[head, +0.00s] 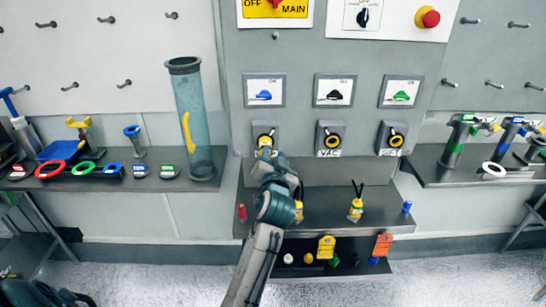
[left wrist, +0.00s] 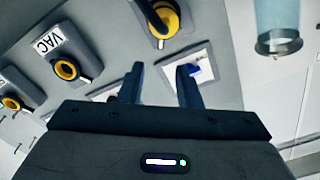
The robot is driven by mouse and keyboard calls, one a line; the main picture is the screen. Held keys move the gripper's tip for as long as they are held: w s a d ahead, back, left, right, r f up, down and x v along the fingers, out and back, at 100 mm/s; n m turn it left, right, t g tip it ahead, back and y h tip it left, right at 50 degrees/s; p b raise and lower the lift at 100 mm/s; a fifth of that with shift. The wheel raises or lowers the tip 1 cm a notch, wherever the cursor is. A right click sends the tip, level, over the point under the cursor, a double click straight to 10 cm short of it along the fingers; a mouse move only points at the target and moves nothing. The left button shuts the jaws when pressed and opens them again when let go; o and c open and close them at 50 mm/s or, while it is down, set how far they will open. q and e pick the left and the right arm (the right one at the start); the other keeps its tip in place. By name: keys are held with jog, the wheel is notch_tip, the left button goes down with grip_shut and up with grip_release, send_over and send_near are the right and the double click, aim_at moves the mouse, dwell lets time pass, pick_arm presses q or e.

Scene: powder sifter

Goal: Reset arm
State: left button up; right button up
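My left arm rises from the bottom centre of the head view. Its gripper (head: 266,158) is in front of the leftmost black-and-yellow knob (head: 265,137) on the grey panel; the arm hides that knob's label. In the left wrist view the two dark fingers (left wrist: 160,82) stand apart with nothing between them. The same knob (left wrist: 163,18) shows beyond the fingertips, and I see no clear contact. The VAC knob (head: 330,137) and the right knob (head: 391,137) are clear of the gripper. My right gripper is not in view.
A tall blue cylinder (head: 194,118) stands on the left shelf (head: 95,181) with several tools. The centre shelf (head: 325,222) below the knobs holds small yellow items. The right shelf (head: 450,177) holds more tools. A red button (head: 429,18) is at upper right.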

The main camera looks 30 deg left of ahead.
pick_arm(q)
jog(key=s+f+g+h, duration=0.3)
jog(key=s+f+g, duration=0.2)
jog(key=s+f, duration=1)
jog(key=s+d+f+g+h, duration=0.2)
jog(key=s+f+g, duration=0.25)
jog(key=s, duration=0.65)
jog(key=s+d+f+g+h, duration=0.25)
jog(key=s+f, duration=0.25)
jog(key=s, duration=0.6)
notch_tip(320, 180, down, 31)
jog(key=a+g+b, duration=0.1)
jog(key=a+b, duration=0.1)
jog(key=a, duration=0.1)
jog(key=s+a+f+g+b, duration=0.1)
jog(key=s+f, duration=1.7)
jog(key=f, duration=0.4)
jog(key=shift+s+g+b, duration=0.3)
jog(key=shift+s+b, duration=0.05)
jog(key=shift+s, duration=0.05)
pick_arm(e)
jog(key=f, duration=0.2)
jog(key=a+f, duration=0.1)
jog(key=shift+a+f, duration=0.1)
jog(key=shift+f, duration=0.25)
